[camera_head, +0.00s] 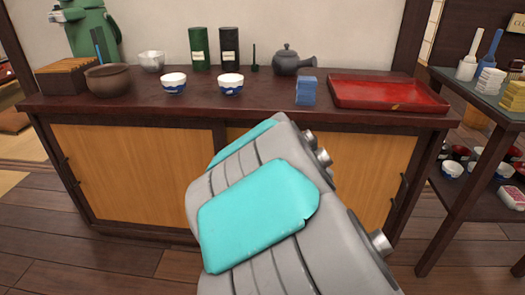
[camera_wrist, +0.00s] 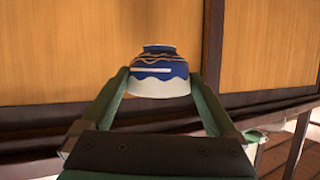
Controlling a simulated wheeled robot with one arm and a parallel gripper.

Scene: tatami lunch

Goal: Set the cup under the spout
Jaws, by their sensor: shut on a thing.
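My gripper (camera_wrist: 158,80) is shut on a small blue-and-white cup (camera_wrist: 160,70), one finger on each side, in the wrist view. In that picture the cup's narrow blue end is up and its white end is down; I cannot tell its true tilt. Cabinet panels show behind it. In the head view my arm hides the gripper and held cup. A green dispenser (camera_head: 90,32) stands at the back left of the counter, cut off by the top edge; its spout is not clear. Two similar cups, one left (camera_head: 173,83) and one right (camera_head: 231,84), stand upright on the counter.
On the dark counter (camera_head: 150,106) are a brown bowl (camera_head: 107,80), a wooden box (camera_head: 65,78), a metal bowl (camera_head: 151,61), two canisters, a dark teapot (camera_head: 287,60), a blue block (camera_head: 306,91) and a red tray (camera_head: 385,94). A shelf (camera_head: 470,82) stands right.

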